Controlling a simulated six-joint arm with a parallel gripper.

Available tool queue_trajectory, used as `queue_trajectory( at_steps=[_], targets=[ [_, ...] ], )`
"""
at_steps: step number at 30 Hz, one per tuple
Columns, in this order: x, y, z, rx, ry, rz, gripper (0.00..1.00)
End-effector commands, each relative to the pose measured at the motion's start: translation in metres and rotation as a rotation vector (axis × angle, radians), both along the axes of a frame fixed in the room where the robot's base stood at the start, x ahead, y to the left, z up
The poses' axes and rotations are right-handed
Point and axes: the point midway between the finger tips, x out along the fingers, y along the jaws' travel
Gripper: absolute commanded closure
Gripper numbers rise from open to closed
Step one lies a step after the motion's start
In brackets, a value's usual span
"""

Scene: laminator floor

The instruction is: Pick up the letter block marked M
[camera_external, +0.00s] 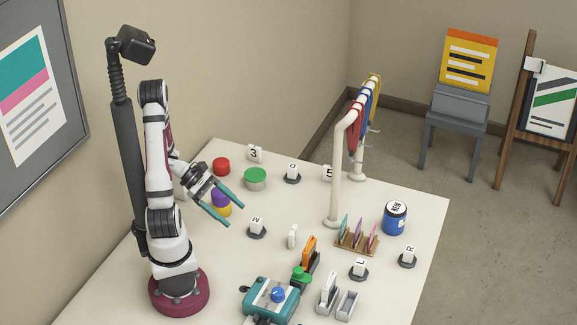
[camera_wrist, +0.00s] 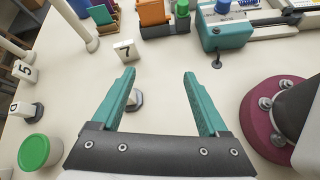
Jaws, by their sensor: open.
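The letter block M (camera_external: 257,223) is a small white block on a dark round base near the middle of the table. Its letter looks turned in the external view, so I read it with some doubt. My gripper (camera_external: 234,215) is open and empty, above the table to the left of this block. In the wrist view, a white block on a dark base (camera_wrist: 137,98), apparently the same one, shows just inside the left finger of my gripper (camera_wrist: 160,74). That finger partly hides it and no letter shows there.
A 7 block (camera_wrist: 124,50) stands beyond the fingertips. A green-lidded tub (camera_external: 255,178), a D or O block (camera_external: 293,170), L (camera_external: 360,265) and R (camera_external: 408,252) blocks stand around. A teal machine (camera_external: 272,298) is at the front; a white rack (camera_external: 338,180) rises behind.

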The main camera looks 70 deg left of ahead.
Motion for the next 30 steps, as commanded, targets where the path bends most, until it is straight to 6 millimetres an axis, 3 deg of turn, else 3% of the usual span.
queue_trajectory(
  at_steps=[1,3,7,11,18,26,30],
  targets=[
    [-0.005,0.023,-0.013,-0.088,0.015,0.193,0.23],
    [-0.012,0.048,-0.025,-0.175,0.027,0.391,0.23],
    [-0.019,0.066,-0.035,-0.238,0.032,0.536,0.23],
    [-0.013,0.063,-0.039,-0.240,0.032,0.536,0.23],
    [0.040,0.040,-0.070,-0.240,0.035,0.527,0.23],
    [0.068,0.030,-0.086,-0.235,0.033,0.530,0.23],
    [0.091,0.026,-0.099,-0.235,0.033,0.525,0.23]
  ],
)
